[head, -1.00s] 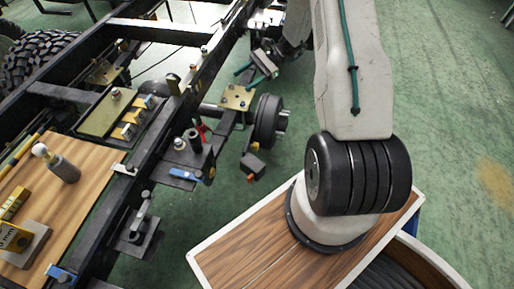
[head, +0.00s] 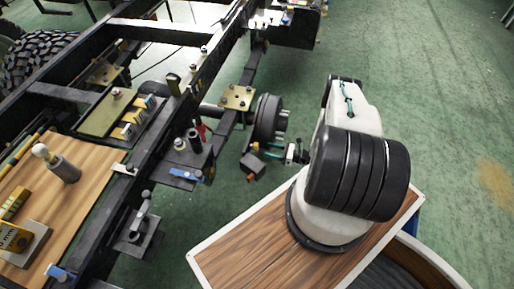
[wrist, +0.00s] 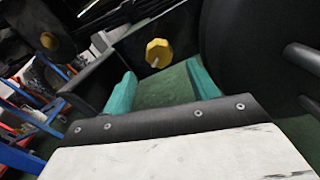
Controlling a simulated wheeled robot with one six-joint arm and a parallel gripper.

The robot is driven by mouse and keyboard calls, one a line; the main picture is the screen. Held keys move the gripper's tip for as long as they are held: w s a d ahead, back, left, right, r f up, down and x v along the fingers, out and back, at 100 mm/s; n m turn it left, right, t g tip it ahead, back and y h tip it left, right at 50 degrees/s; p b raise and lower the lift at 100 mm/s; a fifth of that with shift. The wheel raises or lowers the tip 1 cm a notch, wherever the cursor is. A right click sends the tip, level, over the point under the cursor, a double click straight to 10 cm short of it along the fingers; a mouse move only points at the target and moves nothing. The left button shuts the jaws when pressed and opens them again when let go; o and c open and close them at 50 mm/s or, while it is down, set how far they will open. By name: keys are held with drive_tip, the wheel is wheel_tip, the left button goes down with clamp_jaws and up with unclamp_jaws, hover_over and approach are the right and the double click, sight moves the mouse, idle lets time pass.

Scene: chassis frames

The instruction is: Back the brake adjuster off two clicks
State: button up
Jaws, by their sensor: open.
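The brake adjuster looks to be the small yellow-orange faceted knob (head: 254,146) below the brake drum (head: 267,117). In the wrist view the knob (wrist: 158,53) lies ahead of my fingertips, roughly centred between them. The dark drum (wrist: 255,55) fills the upper right there, with studs at its right. My gripper (head: 266,153) is low beside the knob in the head view, its teal fingers small and partly blended with the parts there. In the wrist view my gripper (wrist: 162,82) is open and empty. A gap shows between the fingers and the knob.
The black chassis rail (head: 150,140) runs diagonally on the left. A dark block (head: 252,165) sits just below the knob. A wooden bench (head: 85,190) with gauges is at left. Green floor (head: 430,90) on the right is open.

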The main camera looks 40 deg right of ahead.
sight(257, 147)
drive_tip(key=x, duration=0.7)
drive_tip(key=shift+w+a, duration=0.1)
drive_tip(key=shift+c, duration=0.3)
drive_tip(key=c, duration=0.9)
